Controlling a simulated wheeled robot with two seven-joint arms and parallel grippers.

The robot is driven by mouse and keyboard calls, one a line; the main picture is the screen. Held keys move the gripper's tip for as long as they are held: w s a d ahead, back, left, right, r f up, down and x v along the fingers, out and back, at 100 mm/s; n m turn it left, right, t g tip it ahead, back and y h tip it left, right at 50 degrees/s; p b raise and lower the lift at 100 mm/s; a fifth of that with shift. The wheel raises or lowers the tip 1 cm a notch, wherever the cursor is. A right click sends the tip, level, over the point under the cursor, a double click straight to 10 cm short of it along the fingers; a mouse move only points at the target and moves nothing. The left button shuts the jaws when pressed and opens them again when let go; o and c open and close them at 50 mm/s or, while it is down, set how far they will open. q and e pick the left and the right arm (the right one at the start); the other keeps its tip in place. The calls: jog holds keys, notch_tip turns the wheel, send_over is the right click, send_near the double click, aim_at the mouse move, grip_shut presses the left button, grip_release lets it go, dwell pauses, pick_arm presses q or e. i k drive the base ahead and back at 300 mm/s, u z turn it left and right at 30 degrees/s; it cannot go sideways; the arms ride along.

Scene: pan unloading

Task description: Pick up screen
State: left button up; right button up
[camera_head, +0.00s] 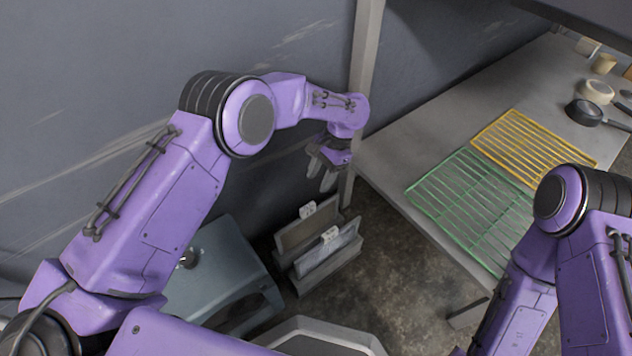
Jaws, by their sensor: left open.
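Two flat grey panels with white tags, which may be the screens, stand upright in a holder on the floor: a rear panel (296,234) and a front panel (318,256). My left gripper (320,174) is open and empty, pointing down above and behind the rear panel, apart from it. A green wire rack (470,205) and a yellow wire rack (530,145) lie flat on the table at the right. My right arm comes in at the lower right; its gripper is not in view.
The grey table (400,165) has its near edge to the right of my left gripper. A pole (364,50) stands close behind that gripper. A grey-blue box (215,265) is left of the panels. A black pan (584,112) and bowls sit at the table's far right.

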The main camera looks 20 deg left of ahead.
aim_at(328, 236)
jog(key=k, duration=1)
